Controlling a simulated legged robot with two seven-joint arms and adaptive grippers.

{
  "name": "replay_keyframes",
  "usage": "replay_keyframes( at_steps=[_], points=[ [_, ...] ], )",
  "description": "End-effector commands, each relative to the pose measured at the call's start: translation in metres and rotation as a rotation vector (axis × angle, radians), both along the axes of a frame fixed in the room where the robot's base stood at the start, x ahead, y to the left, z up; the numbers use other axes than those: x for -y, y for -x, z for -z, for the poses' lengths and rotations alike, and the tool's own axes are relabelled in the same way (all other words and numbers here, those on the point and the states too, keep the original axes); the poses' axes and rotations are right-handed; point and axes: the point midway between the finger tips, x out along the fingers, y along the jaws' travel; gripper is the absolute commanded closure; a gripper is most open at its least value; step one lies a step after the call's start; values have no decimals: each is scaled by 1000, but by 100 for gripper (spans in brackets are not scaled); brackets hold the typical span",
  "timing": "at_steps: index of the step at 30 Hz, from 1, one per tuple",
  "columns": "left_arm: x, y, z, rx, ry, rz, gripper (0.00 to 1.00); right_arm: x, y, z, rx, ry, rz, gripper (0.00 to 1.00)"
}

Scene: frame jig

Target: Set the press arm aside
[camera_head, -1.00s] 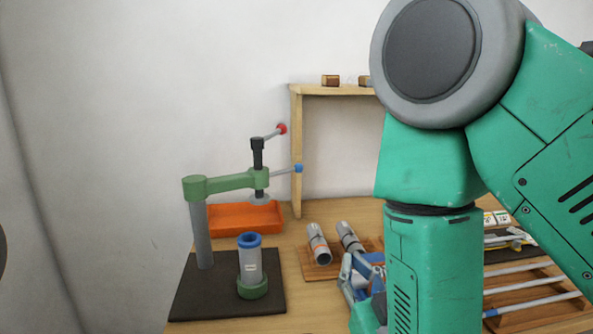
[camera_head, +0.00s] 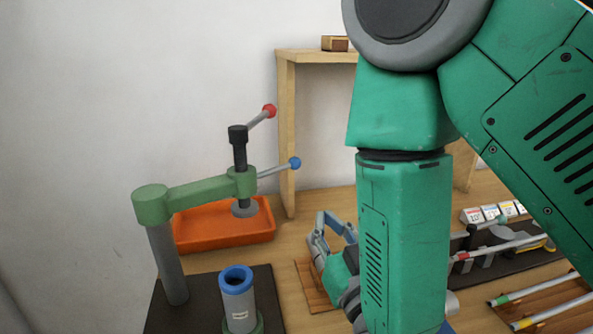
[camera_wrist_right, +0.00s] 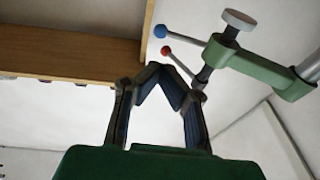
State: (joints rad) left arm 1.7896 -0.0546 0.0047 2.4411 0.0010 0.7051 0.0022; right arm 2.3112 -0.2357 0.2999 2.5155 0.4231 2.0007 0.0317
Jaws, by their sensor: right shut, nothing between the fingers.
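The green press arm (camera_head: 205,190) reaches from the top of a grey post (camera_head: 168,265) toward the right. Its far end carries a dark spindle (camera_head: 239,150) with a red-knobbed lever and a blue-knobbed handle (camera_head: 294,163). A grey tube with a blue collar (camera_head: 238,290) stands on the dark base in front of the spindle. My right gripper (camera_head: 328,225) is shut and empty, right of the press and apart from it. In the right wrist view the press arm (camera_wrist_right: 262,68) shows right of the gripper (camera_wrist_right: 160,75), the red knob near the fingertips. My left gripper is out of view.
An orange tray (camera_head: 222,228) lies behind the press. A wooden frame (camera_head: 288,140) stands behind my right gripper. Wooden trays with rods (camera_head: 555,305) lie at the right. My right arm hides much of the table's middle.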

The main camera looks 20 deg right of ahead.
Motion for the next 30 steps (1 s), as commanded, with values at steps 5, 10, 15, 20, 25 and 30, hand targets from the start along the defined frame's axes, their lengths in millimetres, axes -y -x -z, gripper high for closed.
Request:
replay_keyframes(
  at_steps=[5, 10, 15, 20, 25, 30],
  points=[
    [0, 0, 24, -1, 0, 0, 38, 1, -19, 0, 7, -6, 2, 100],
    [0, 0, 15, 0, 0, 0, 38, 2, -55, -12, 4, -1, 0, 100],
    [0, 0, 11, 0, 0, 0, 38, 3, -90, -19, 4, -1, 0, 100],
    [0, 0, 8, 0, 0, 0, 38, 4, -116, -24, 3, 0, 0, 100],
    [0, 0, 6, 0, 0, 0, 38, 4, -131, -25, 1, 0, -2, 100],
    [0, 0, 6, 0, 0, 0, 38, 4, -134, -26, 1, 0, -2, 100]
  ],
)
